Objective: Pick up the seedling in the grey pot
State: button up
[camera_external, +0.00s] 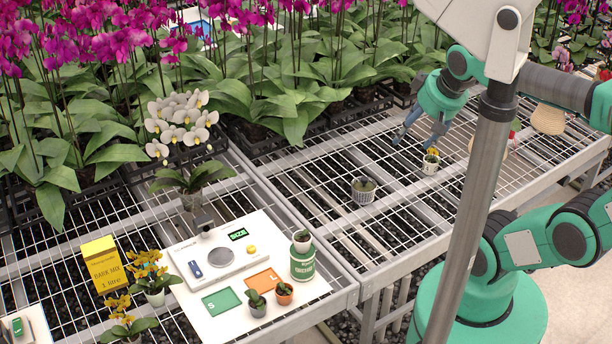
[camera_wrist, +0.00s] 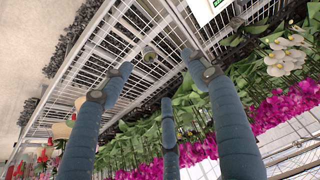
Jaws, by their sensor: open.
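My gripper (camera_external: 416,138) is over the back of that bench, well to the right of and behind the grey pot. In the wrist view my gripper (camera_wrist: 157,68) shows blue fingers spread wide with nothing between them. A small round pot (camera_wrist: 150,56) lies beyond them; I cannot tell for sure which it is.
A white orchid (camera_external: 180,125) stands behind. A flowering white pot (camera_external: 431,166) is near my gripper. Free mesh surrounds the ribbed pot.

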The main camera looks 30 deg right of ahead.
jog(key=w+a+f+g+y+p, duration=0.1)
jog(key=w+a+f, duration=0.3)
jog(key=a, duration=0.3)
jog(key=w+a+f+m+g, duration=0.1)
jog(key=w+a+f, duration=0.3)
jog(key=w+a, duration=0.15)
jog(key=w+a+f+g+y+p, duration=0.1)
jog(key=w+a+f, duration=0.25)
jog(key=a, duration=0.35)
jog(key=s+a+f+m+g, duration=0.1)
jog(key=s+a+f, duration=0.1)
jog(key=a+f, duration=0.7)
jog(key=s+a+f+m+g+p, duration=0.1)
jog(key=s+a+f, duration=0.1)
jog(key=a+f, duration=0.8)
notch_tip(320, 180, down, 3)
jog(key=shift+s+r+h, duration=0.1)
jog(key=shift+s+h, duration=0.2)
jog(key=b, duration=0.2)
send_over(259, 307)
jog(key=f, duration=0.8)
jog(key=shift+d, duration=0.4)
jog(key=shift+f, duration=0.25)
